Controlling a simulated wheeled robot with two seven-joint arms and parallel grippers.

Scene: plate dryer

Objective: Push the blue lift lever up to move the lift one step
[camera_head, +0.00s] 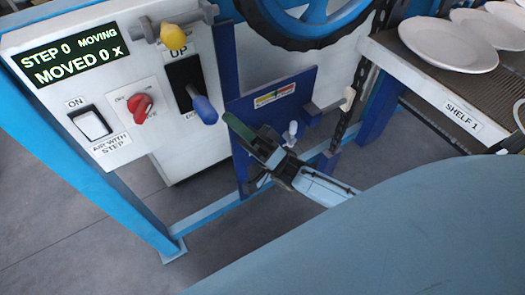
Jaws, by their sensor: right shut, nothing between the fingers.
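The blue lift lever (204,109) sticks out of a black slot plate (185,82) on the white control panel. "UP" is printed above the slot and a partly hidden "DO…" below it. The lever's knob is at the lower end, tilted down and to the right. My right gripper (238,128) is shut and empty, its dark green fingertips just right of and slightly below the knob. A small gap shows between them in the picture; depth is hard to tell. The display (70,60) reads "STEP 0 MOVING" and "MOVED 0 X". My left gripper is not in view.
A red rotary knob (141,104) and a white ON switch (93,123) sit left of the lever, a yellow knob (173,37) above it. A blue wheel (305,20) is at the top. A shelf (425,80) with white plates (447,45) is at right.

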